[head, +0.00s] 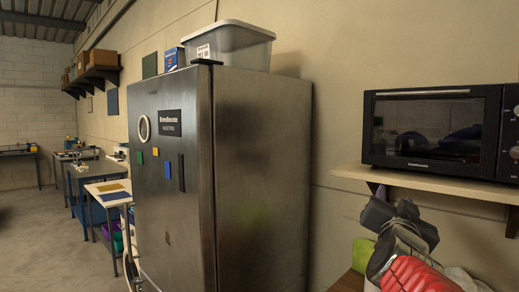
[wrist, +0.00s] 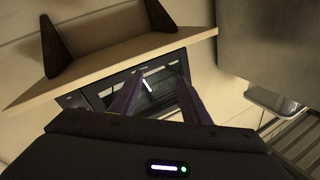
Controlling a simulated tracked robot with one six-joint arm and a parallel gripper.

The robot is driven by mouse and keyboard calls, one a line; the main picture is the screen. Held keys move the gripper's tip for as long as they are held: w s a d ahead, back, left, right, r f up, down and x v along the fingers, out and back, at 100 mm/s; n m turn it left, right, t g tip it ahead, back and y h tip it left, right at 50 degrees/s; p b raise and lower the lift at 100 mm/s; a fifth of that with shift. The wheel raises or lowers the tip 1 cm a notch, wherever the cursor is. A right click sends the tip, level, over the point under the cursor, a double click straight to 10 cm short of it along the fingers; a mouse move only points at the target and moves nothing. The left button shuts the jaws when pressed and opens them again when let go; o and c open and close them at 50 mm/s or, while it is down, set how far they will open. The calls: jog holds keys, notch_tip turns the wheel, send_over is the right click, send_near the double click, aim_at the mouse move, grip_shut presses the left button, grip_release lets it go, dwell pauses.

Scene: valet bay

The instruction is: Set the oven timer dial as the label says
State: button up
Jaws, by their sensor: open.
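A black toaster oven (head: 430,128) stands on a wooden shelf at the right of the head view. Its glass door faces me, and round dials (head: 515,152) are cut off by the right edge, so their settings cannot be read. The oven also shows upside down in the wrist view (wrist: 92,92), below the shelf. No timer label is readable in either view. My gripper (wrist: 158,79) is open and empty, its two purple fingers spread in front of the oven door. The fingers hide part of the door, and the dials are not clear there.
The shelf (head: 440,182) has dark brackets (wrist: 55,45). A steel fridge (head: 262,180) stands left of the oven, with a clear bin (head: 235,48) on top. Dark, red and green shapes crowd the lower right. Open floor (head: 40,240) lies at far left.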

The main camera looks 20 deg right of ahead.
jog(key=w+a+f+n+g+y, duration=0.1)
jog(key=a+f+n+y, duration=0.5)
jog(key=a, duration=0.5)
jog(key=w+a+f+n+y, duration=0.15)
jog(key=a+f+y, duration=0.25)
jog(key=a+f, duration=0.55)
jog(key=s+a+f+n+g+y, duration=0.3)
jog(key=s+a+f+n+g, duration=0.3)
jog(key=s+a+f, duration=0.6)
jog(key=s+f+g, duration=0.1)
jog(key=s+f, duration=0.2)
jog(key=s, duration=0.1)
jog(key=shift+s+a, duration=0.15)
jog(key=shift+c, duration=0.4)
